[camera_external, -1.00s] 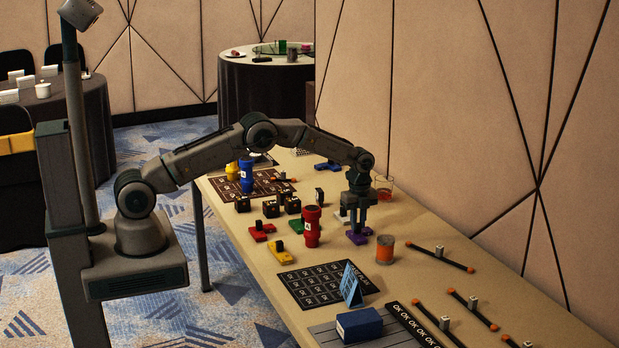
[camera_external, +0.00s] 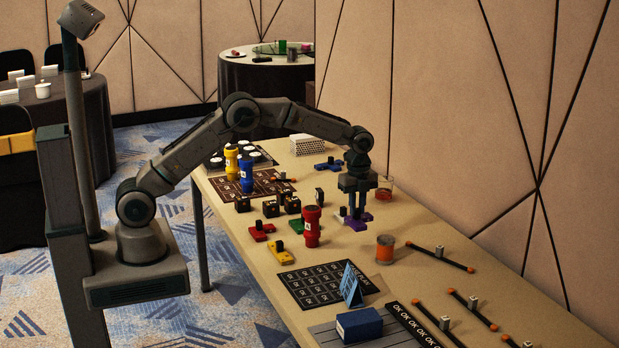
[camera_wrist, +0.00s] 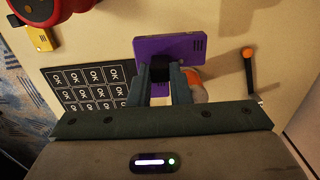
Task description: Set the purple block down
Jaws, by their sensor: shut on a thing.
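The purple block (camera_external: 357,224) is at the tips of my gripper (camera_external: 356,212), over the middle of the long table near its wall side. The fingers hide part of the block in the external view.
A glass with red liquid (camera_external: 385,186) stands just behind right of my gripper; an orange jar (camera_external: 385,249) stands nearer. A blue piece (camera_external: 328,164) lies behind. The OK grid mat (camera_external: 322,286) lies at front left.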

